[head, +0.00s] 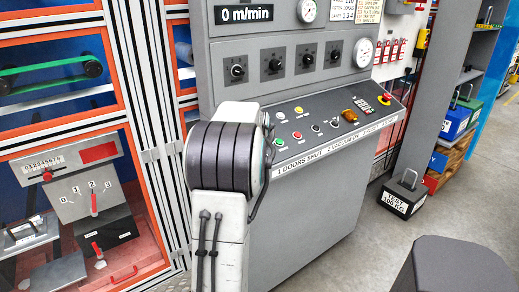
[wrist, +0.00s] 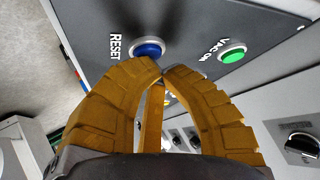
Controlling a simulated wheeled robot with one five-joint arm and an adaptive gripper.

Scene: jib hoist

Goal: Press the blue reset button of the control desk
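The blue reset button (wrist: 148,48) shows in the wrist view, in a metal ring beside the word RESET on the dark desk panel. My gripper (wrist: 160,72) points at it, with its two orange-brown fingers meeting at the tips and nothing between them. The fingertips appear just below the button in the picture and overlap its lower edge. I cannot tell whether they touch it. The control desk (head: 305,190) is grey with a sloped panel in the head view. There my arm hides part of the panel; the blue button and my gripper are not seen.
A green button (wrist: 232,55) marked VAC ON is right of the blue one in the wrist view. A red button (head: 297,135) and several other buttons are on the panel. A test weight (head: 404,195) stands on the floor at right. Racks with orange frames (head: 70,120) stand left.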

